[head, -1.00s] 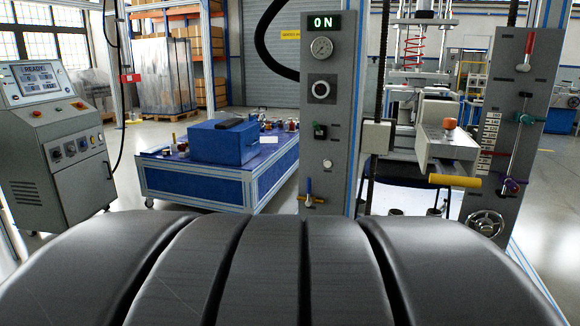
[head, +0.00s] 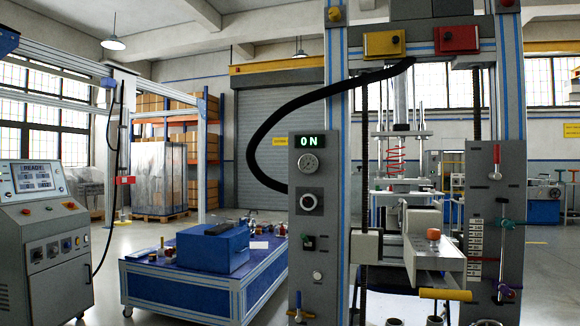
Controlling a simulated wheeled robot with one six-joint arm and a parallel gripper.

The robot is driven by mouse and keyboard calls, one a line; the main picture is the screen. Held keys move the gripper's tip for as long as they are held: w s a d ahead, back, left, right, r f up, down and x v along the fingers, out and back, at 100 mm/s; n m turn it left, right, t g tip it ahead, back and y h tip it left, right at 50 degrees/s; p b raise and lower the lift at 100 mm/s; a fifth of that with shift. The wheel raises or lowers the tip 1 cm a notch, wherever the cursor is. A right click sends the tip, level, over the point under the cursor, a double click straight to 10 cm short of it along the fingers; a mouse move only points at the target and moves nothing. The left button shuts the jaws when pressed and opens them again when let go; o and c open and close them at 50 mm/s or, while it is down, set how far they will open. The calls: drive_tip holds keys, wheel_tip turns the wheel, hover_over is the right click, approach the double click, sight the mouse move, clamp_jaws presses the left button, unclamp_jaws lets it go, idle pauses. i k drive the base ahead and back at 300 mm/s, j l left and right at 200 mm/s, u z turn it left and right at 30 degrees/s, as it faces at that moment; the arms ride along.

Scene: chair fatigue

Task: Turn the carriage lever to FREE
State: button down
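No lever carries a FREE label that I can read, so I cannot tell which one is the carriage lever. On the right grey panel (head: 492,190) are a red-handled lever (head: 496,158) near the top, a green-handled lever (head: 507,224) lower down and a purple knob (head: 506,290) near the bottom. A small blue-handled lever (head: 299,303) sits low on the left grey panel (head: 316,235). A grey carriage (head: 430,258) with an orange knob (head: 433,235) and a yellow bar handle (head: 445,294) stands between the panels. My gripper is not in view.
The left panel shows a lit ON display (head: 308,141) and a gauge (head: 308,163). A blue workbench (head: 190,290) with a blue box stands left of the machine. A control console (head: 40,240) stands at far left. Floor shows between console and bench.

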sight(497, 160)
drive_tip(key=z, duration=1.3)
